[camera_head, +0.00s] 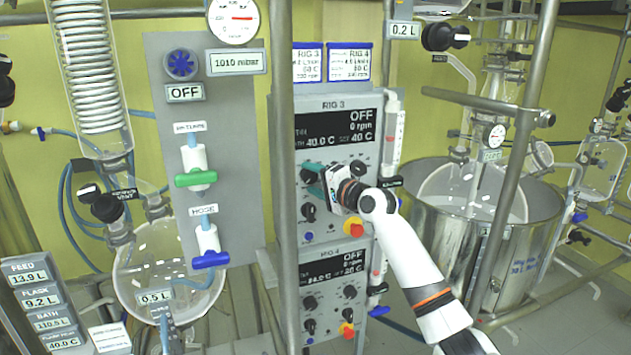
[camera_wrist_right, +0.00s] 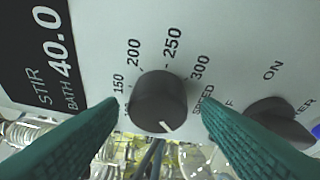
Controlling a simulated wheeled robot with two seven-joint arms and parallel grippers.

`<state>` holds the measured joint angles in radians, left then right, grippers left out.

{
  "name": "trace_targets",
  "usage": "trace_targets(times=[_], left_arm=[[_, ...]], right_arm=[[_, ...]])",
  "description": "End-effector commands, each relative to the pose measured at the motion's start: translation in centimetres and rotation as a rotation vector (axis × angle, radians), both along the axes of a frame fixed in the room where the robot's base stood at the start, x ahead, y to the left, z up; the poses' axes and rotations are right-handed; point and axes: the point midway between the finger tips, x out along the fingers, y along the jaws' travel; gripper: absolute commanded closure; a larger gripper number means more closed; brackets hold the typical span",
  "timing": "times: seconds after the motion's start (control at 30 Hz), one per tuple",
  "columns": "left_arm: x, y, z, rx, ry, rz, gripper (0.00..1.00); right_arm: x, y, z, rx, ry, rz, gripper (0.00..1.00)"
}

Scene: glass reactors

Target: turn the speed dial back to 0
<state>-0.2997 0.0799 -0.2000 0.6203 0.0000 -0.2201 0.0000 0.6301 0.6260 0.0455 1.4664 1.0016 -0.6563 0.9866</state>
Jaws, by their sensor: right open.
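The speed dial (camera_wrist_right: 160,98) is a dark round knob with a white mark on its lower edge in the wrist view. Printed numbers 150 to 300 and the word SPEED arc around it. My right gripper (camera_wrist_right: 160,94) is open, with one green finger on each side of the knob; I cannot tell whether they touch it. In the head view my right gripper (camera_head: 315,182) is at the upper left knob of the RIG 3 panel (camera_head: 341,102) and partly hides it. The RIG 3 display (camera_head: 337,135) reads OFF, 0 rpm. My left gripper is not in view.
The power knob (camera_wrist_right: 277,122) is close to the right finger. A red and yellow button (camera_head: 353,229) sits below my gripper. The RIG 4 panel (camera_head: 327,256) is lower down. A metal post (camera_head: 285,140) stands left of the panel, and a steel vessel (camera_head: 425,215) stands right.

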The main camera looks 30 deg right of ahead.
Motion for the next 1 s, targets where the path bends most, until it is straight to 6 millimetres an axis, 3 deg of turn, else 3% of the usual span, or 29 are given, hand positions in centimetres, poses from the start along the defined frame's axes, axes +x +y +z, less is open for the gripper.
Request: trace_targets(times=[0.23, 0.5, 0.7, 1.0], left_arm=[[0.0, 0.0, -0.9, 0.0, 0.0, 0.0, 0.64], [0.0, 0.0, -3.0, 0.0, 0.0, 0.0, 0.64], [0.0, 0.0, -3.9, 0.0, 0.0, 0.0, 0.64], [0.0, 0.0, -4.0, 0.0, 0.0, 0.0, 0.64]], right_arm=[[-2.0, -0.4, -0.2, -0.002, -0.001, 0.0, 0.41], [-7.7, -1.2, -0.2, -0.004, 0.0, -0.001, 0.41], [-10.8, -1.6, 0.1, -0.001, 0.002, 0.0, 0.41], [-11.9, -1.8, 0.4, 0.0, 0.001, 0.0, 0.41]])
